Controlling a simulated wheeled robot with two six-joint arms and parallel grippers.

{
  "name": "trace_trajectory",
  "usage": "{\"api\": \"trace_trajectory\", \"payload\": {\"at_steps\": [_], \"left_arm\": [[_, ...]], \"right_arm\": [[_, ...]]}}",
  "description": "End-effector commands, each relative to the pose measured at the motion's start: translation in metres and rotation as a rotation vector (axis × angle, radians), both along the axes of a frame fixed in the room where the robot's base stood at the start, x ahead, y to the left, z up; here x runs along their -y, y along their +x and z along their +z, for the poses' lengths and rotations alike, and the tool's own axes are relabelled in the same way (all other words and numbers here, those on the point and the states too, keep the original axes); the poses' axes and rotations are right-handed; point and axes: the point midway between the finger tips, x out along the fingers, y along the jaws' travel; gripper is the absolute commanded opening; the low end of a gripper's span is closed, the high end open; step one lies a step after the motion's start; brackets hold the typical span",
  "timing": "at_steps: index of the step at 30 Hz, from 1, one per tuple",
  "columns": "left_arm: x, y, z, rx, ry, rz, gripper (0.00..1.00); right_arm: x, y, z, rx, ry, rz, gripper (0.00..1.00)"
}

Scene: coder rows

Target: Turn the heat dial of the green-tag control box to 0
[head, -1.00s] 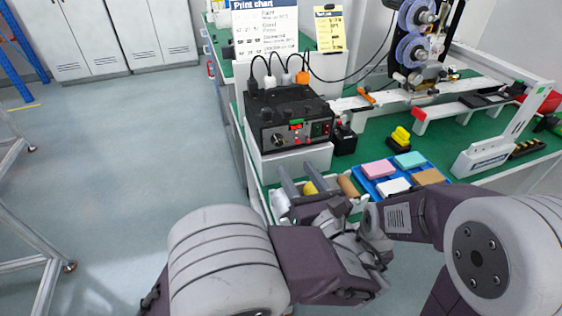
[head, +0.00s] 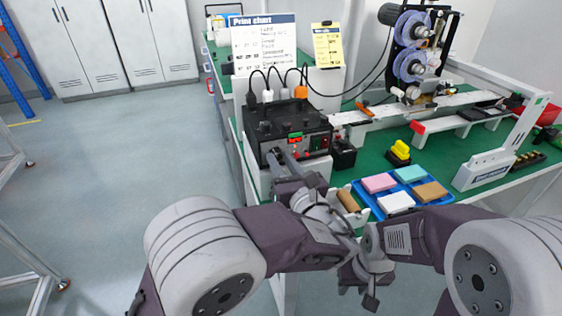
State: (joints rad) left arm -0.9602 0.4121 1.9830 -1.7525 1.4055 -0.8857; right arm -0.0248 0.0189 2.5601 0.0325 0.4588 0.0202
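The black control box (head: 288,118) stands on a white riser at the left of the green bench. A small green tag (head: 295,135) shows on its front panel, with red lights close by. My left gripper (head: 281,154) is at the lower left of this panel, with its fingertips at the dial's place. The fingers hide the dial, so its setting does not show. I cannot tell whether the fingers touch or grip it. My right gripper (head: 370,290) hangs low at the front, away from the box; its fingers are mostly hidden.
Cables rise from plugs on the box's top. A print chart (head: 264,40) stands behind.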

Motion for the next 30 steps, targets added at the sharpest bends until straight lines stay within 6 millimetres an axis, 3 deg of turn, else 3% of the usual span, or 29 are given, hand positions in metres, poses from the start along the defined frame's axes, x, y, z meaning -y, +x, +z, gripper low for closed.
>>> {"api": "trace_trajectory", "payload": {"at_steps": [14,30], "left_arm": [[0.000,0.000,-0.002,0.025,-0.078,0.001,0.00],[-0.001,-0.001,-0.005,0.171,-0.529,0.000,0.00]], "right_arm": [[0.000,0.000,-0.007,0.000,0.000,0.000,0.35],[0.000,0.000,-0.049,0.000,0.000,0.000,0.35]]}}
